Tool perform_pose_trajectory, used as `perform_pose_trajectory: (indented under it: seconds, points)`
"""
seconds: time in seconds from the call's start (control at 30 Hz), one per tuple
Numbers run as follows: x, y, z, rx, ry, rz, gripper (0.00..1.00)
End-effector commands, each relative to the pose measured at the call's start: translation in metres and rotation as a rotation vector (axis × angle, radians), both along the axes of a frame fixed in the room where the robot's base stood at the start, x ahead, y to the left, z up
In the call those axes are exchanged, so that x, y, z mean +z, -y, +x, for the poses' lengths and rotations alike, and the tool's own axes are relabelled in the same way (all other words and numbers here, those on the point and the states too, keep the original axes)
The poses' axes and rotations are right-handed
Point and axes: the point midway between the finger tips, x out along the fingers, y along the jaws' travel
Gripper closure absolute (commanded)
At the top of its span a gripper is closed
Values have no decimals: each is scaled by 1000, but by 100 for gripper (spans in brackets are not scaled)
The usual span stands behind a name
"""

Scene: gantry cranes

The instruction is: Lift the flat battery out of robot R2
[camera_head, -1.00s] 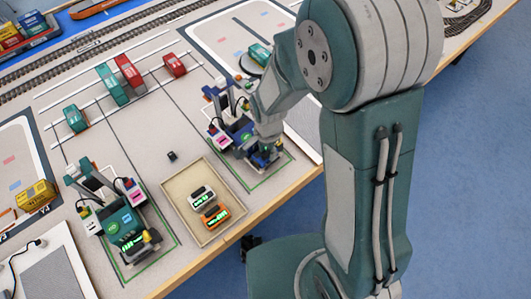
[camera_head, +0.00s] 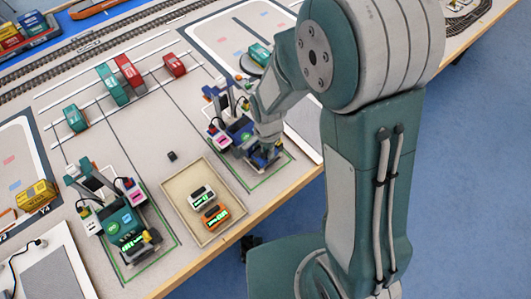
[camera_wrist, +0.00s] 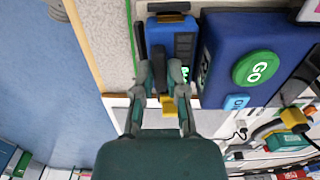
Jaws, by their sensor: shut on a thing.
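Robot R2 (camera_head: 236,137) is the blue machine with a green round GO button (camera_wrist: 255,68), seen large at the right of the wrist view. A blue battery (camera_wrist: 184,42) with a dark handle at its far end lies beside R2's body in the wrist view. My gripper (camera_wrist: 160,72) is shut on the battery's near end, with one finger at each side. A small green light shows by the right finger. In the head view my gripper (camera_head: 264,148) is at R2's near right end, where the arm partly hides the battery. I cannot tell whether the battery is clear of its bay.
A shallow beige tray (camera_head: 178,212) left of R2 holds a white battery (camera_head: 201,196) and an orange battery (camera_head: 215,216), both with green lights. A green robot (camera_head: 122,225) stands further left. A small black block (camera_head: 171,156) lies on the board. The table's wooden edge runs close to R2.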

Motion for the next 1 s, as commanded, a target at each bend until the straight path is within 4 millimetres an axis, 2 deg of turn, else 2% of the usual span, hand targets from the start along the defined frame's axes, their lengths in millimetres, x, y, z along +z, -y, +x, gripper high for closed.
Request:
perform_pose_trajectory:
  seconds: [1.0]
  points:
    - [42,0,0,0,0,0,100]
